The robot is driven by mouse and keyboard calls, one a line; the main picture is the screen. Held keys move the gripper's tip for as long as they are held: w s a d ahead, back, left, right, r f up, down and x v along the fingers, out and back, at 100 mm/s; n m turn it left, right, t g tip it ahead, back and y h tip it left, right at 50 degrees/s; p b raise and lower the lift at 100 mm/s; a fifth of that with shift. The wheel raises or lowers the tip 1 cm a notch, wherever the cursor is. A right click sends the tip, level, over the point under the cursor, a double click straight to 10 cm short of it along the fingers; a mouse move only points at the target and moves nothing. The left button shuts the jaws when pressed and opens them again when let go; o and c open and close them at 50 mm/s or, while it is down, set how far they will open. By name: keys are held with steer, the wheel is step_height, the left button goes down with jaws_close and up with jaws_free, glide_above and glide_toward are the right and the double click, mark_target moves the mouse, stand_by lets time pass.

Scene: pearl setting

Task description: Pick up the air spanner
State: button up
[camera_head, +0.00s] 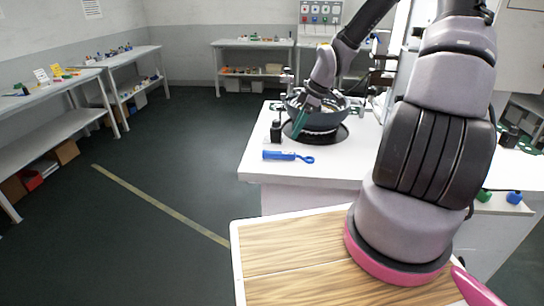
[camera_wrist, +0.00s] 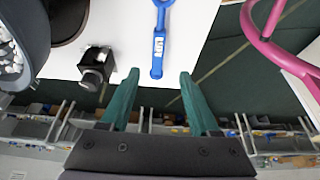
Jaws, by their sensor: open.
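The air spanner appears to be the blue tool (camera_head: 281,155) with a ring at one end, lying flat near the front edge of the white table. In the wrist view, the blue tool (camera_wrist: 158,48) lies with its lettered handle end towards my gripper and its ring end at the top edge. My gripper (camera_wrist: 159,74) is open and empty, its teal fingertips to either side of the handle's line. They do not touch the tool. In the head view my gripper (camera_head: 301,122) is in front of the bowl, above the table.
A dark bowl (camera_head: 322,120) on a black round base stands behind the tool. A small black block (camera_head: 276,133) stands beside the base, and shows left of the tool in the wrist view (camera_wrist: 95,68). The white table (camera_head: 262,172) has a bare front edge.

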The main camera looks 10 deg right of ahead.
glide_above(283, 153)
steer(key=d, duration=0.2)
steer(key=f, duration=0.4)
steer(key=shift+s+f, duration=0.2)
steer(key=shift+s, duration=0.15)
steer(key=x, duration=0.5)
steer(key=shift+w+d+f, duration=0.15)
steer(key=shift+f, duration=0.25)
jaws_close()
